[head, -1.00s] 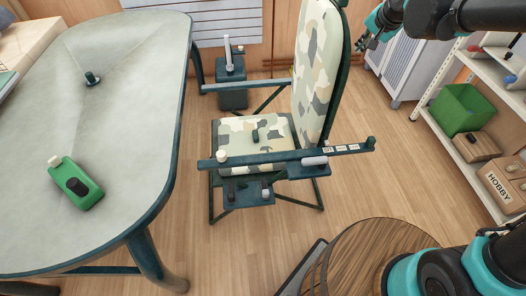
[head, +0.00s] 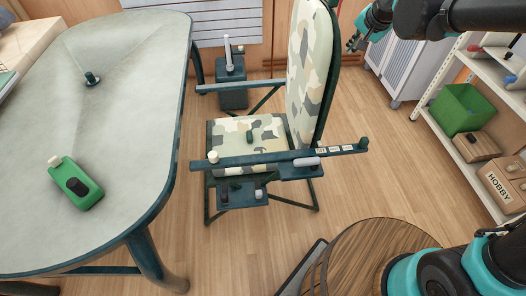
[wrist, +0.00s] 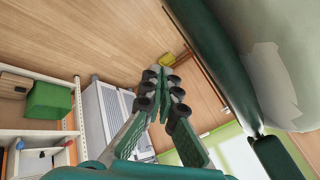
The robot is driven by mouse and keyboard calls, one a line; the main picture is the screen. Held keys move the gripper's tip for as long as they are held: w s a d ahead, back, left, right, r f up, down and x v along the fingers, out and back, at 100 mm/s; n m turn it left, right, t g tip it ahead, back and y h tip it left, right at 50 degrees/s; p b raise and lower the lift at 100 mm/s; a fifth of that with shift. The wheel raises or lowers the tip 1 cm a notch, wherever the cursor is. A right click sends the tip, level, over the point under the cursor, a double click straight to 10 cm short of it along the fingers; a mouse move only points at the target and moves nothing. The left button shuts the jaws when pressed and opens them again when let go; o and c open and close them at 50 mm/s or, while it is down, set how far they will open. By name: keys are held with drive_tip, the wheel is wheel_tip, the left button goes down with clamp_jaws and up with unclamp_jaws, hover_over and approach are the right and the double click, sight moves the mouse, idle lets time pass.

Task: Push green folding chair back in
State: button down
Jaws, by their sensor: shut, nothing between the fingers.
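The green folding chair (head: 250,132) stands unfolded in the middle of the head view, with a camouflage seat and tall backrest (head: 308,75). Its armrests reach toward the table (head: 110,130) on the left; the near armrest's tip is close to the table's edge. My gripper (head: 354,44) is at the top right in the head view, behind the backrest and close to its upper part. In the wrist view my gripper (wrist: 163,75) is shut and empty, with the backrest (wrist: 270,70) beside it on the right. I cannot tell whether they touch.
A round wooden barrel (head: 370,258) stands in the near foreground. A white shelf (head: 440,118) with a green bin (head: 464,109) is at the right. Floor between chair and shelf is clear.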

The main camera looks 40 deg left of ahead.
drive_tip(key=s+a, duration=0.4)
drive_tip(key=shift+s+f, duration=0.35)
drive_tip(key=shift+s, duration=0.05)
idle(0.7)
idle(0.3)
drive_tip(key=shift+s+a+r, duration=0.1)
drive_tip(key=shift+s+a, duration=1.35)
drive_tip(key=shift+s, duration=0.25)
drive_tip(key=shift+s+a, duration=1.45)
drive_tip(key=shift+s, duration=0.25)
